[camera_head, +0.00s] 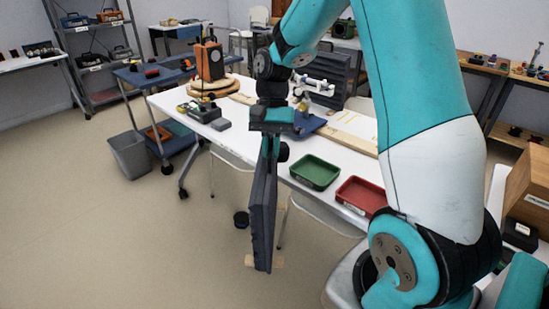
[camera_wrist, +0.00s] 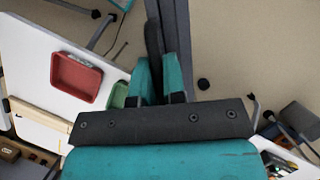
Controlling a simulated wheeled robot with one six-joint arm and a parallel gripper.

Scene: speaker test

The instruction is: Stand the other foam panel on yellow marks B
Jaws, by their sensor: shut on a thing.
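My gripper (camera_head: 269,148) is shut on a dark grey foam panel (camera_head: 262,215). The panel hangs edge-on and upright below it, in front of the white table (camera_head: 164,99), over the floor. In the wrist view, the teal fingers of my gripper (camera_wrist: 163,75) clasp the panel (camera_wrist: 178,30), which extends away between them. A pale wooden piece, perhaps a foot, shows at the panel's lower end. Another dark, ridged foam panel (camera_head: 326,72) stands on the table behind my arm, partly hidden. I cannot make out yellow marks B.
A green tray (camera_head: 315,184) and a red tray (camera_head: 352,207) lie near the table's front edge. An orange speaker (camera_head: 208,60) stands on a round wooden base. A grey bin (camera_head: 130,157) and a blue cart (camera_head: 134,76) stand left. The floor at left front is clear.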

